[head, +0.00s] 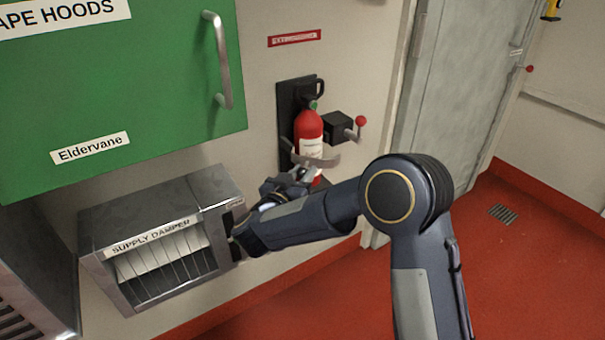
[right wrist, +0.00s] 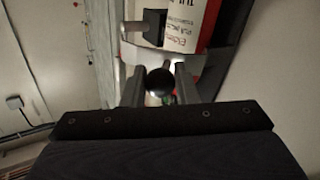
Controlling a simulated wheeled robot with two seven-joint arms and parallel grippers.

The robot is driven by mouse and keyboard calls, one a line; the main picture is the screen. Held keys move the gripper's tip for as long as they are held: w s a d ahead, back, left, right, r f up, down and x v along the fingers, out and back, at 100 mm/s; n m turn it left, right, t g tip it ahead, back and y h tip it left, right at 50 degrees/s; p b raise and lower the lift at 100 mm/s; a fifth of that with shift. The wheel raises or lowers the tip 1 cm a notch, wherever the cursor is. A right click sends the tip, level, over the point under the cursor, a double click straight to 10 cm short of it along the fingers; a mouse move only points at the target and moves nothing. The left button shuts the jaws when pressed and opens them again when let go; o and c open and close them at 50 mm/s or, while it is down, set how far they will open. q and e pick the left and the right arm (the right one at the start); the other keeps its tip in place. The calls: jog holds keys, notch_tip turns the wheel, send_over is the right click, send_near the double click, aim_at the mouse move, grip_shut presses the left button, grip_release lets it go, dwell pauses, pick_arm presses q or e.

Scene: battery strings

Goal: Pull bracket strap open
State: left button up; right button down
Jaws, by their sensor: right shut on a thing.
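A red fire extinguisher (head: 309,128) with a white label stands upright in a black wall bracket (head: 288,102). A curved grey metal strap (head: 325,162) crosses the front of its lower body; whether its end is still latched I cannot tell. My right gripper (head: 296,178) is at the lower left front of the extinguisher, just below the strap. In the right wrist view my right gripper (right wrist: 160,78) is shut on a dark round knob (right wrist: 160,82) in front of the white label (right wrist: 187,22). How the knob joins the strap is hidden. My left gripper is not in view.
A black block with a red-knobbed lever (head: 361,121) sits right of the extinguisher. A supply damper box (head: 211,190) is close at the left of my right forearm. A green cabinet (head: 130,100) hangs above it. A grey door (head: 455,90) and open red floor lie at the right.

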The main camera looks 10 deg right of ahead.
jog(key=c, duration=1.2)
grip_release()
jog(key=shift+o, duration=0.2)
jog(key=p+v, duration=0.1)
jog(key=v, duration=0.6)
jog(key=shift+s+a, duration=0.25)
jog(key=shift+s, duration=0.05)
